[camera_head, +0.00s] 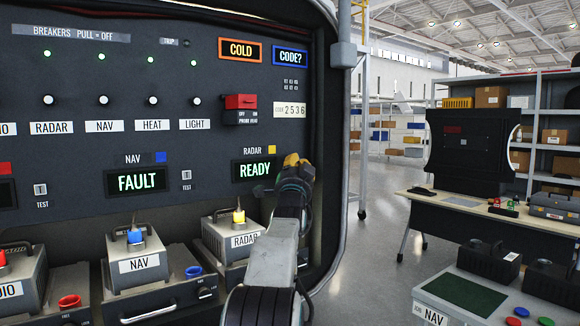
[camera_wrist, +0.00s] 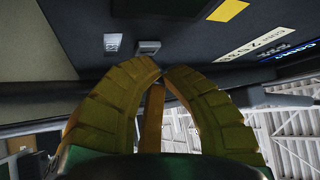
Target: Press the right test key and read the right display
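The RADAR display (camera_head: 257,170) is on the right of the panel and reads READY in green. A yellow square is above it. My gripper (camera_head: 293,160) is just right of this display, close to the panel, and hides the spot beside it in the head view. In the wrist view my yellow fingers (camera_wrist: 163,68) come together at the tips, with nothing seen held.
Above are a COLD sign (camera_head: 240,50), a CODE? sign (camera_head: 290,56), a red guarded switch (camera_head: 240,102) and a number plate reading 2536 (camera_head: 290,111). Unit boxes labelled NAV (camera_head: 138,265) and RADAR (camera_head: 243,240) stand below. A bench (camera_head: 480,207) is at right.

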